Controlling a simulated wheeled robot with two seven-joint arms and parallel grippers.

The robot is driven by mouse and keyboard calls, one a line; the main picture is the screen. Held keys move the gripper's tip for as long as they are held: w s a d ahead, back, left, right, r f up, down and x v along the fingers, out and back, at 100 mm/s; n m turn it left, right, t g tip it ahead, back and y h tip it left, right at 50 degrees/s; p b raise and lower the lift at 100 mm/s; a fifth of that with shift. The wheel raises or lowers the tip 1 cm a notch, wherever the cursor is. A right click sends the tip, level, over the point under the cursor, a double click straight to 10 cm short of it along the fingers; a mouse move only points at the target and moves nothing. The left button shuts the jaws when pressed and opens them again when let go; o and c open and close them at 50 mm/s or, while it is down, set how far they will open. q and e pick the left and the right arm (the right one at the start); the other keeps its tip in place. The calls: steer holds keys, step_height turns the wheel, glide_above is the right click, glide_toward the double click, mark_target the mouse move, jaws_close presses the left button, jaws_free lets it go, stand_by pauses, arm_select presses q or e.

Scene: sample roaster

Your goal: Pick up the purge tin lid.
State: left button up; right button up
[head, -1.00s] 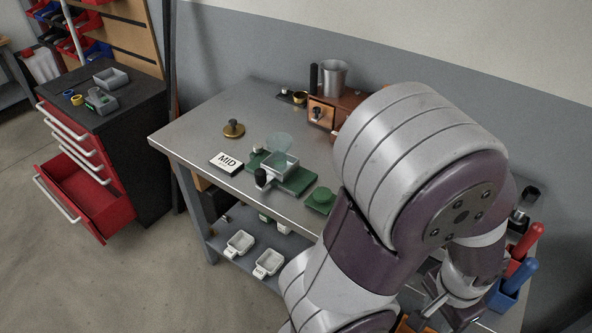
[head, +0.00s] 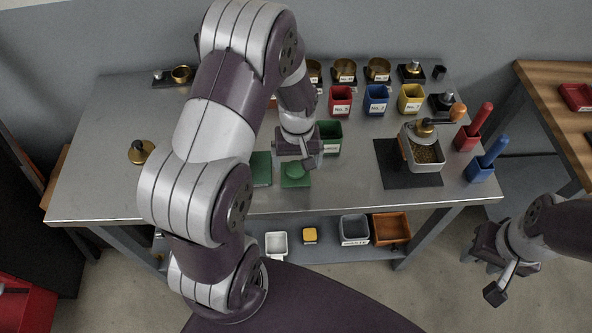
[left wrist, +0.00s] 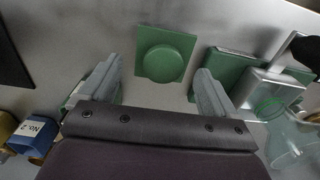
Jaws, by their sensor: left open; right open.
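I see no label naming the purge tin lid. A green square plate with a raised round disc (head: 295,173) lies flat near the table's front edge. It also shows in the left wrist view (left wrist: 160,60), just beyond and between my fingertips. A separate brass lid-like disc with a knob (head: 141,152) rests at the table's left. My left gripper (head: 297,162) is open and empty above the green plate; its fingers stand apart in the left wrist view (left wrist: 157,88). My right gripper (head: 483,272) is open and empty, off the table's front right. My left arm hides part of the table.
A green block (head: 261,169) lies left of the plate, and a green bin (head: 329,138) stands behind it. Red (head: 340,101), blue (head: 376,100) and yellow bins (head: 411,99) stand further back.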

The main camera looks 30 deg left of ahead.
mark_target(296, 168)
arm_select(q)
steer(key=f, duration=0.3)
steer(key=shift+s+a+f, duration=0.1)
steer(key=shift+s+a, duration=0.05)
steer(key=shift+a, duration=0.1)
steer(key=shift+f, duration=0.4)
steer(key=shift+d, duration=0.1)
steer(key=c, duration=0.8)
steer(key=shift+r, duration=0.15)
